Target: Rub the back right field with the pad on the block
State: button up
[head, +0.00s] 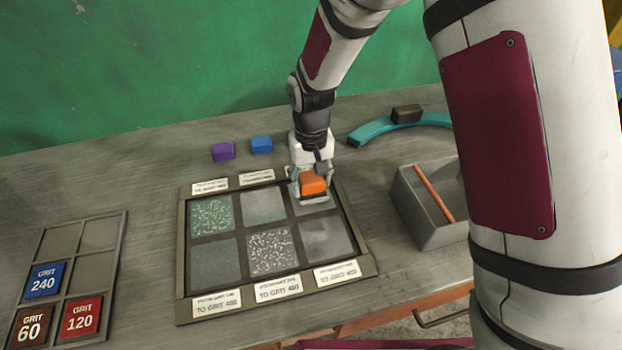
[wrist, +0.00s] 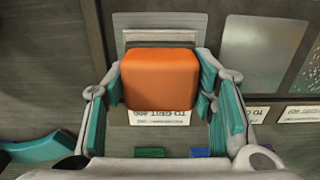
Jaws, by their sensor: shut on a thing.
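My gripper (head: 312,181) is shut on an orange block (head: 314,187) with a flat grey pad (head: 315,201) under it. The wrist view shows the block (wrist: 160,78) between the two teal-lined fingers. The block is at the back right field (head: 312,210) of a dark framed board (head: 181,250). The block and gripper cover part of that field; a grey strip of it (wrist: 160,19) shows in the wrist view. I cannot tell whether the pad touches the surface.
The other fields include a squiggle-marked one (head: 212,217) and a speckled one (head: 270,253). A rack (head: 120,240) with grit blocks stands left. Purple (head: 223,152) and blue (head: 261,145) blocks lie behind. A grey bin (head: 415,205) and teal arc (head: 375,131) are right.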

jog(key=shift+f, duration=0.7)
dwell(0.3)
jog(key=shift+s+a+r, duration=0.1)
jog(key=shift+s+a, duration=0.15)
jog(key=shift+a, duration=0.7)
jog(key=shift+d, duration=0.1)
jog(key=shift+w+d, duration=0.25)
jog(key=shift+d, duration=0.65)
jog(key=shift+w+d, duration=0.25)
jog(key=shift+d, duration=0.6)
jog(key=shift+a, duration=0.1)
jog(key=shift+s+a, duration=0.3)
jog(key=shift+a, duration=0.55)
jog(key=shift+s+a, duration=0.25)
jog(key=shift+a, duration=0.6)
